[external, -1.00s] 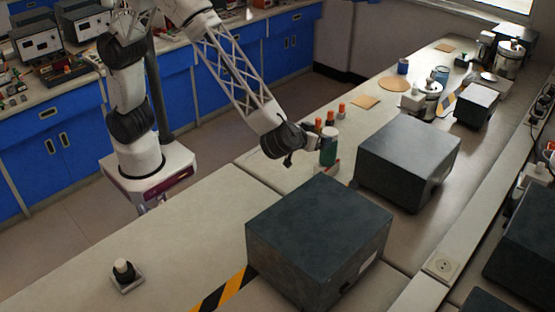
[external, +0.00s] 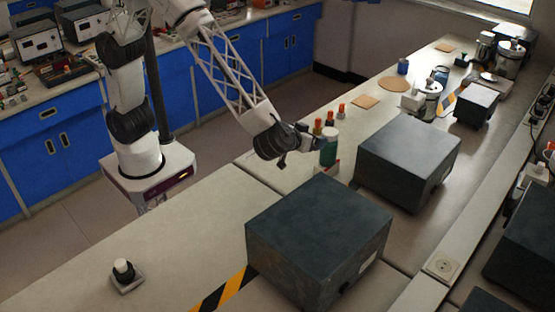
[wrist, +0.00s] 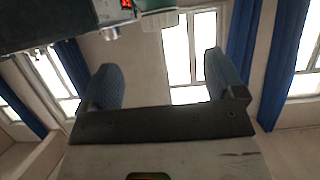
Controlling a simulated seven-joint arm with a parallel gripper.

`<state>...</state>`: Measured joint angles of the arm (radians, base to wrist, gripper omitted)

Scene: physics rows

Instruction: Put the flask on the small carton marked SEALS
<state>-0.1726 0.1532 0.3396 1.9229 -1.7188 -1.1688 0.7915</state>
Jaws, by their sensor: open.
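A green cylinder with a pale top, which looks like the flask (external: 328,148), stands upright on the bench in the external view. My gripper (external: 309,139) is just left of it, tilted, with its fingers towards it; whether they touch is unclear. In the wrist view my gripper (wrist: 165,82) is open, with nothing between its fingers. A green and white thing (wrist: 158,16), perhaps the flask, is cut by the top edge there, beyond the fingertips. A small pale and reddish thing (external: 332,168) lies at the flask's foot. I cannot read SEALS on anything.
Three orange-capped vials (external: 329,119) stand in a row behind the flask. A large dark box (external: 408,155) is to its right and another (external: 318,235) is in front. A flat tan square (external: 365,102) lies farther back. The bench at left front is mostly clear.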

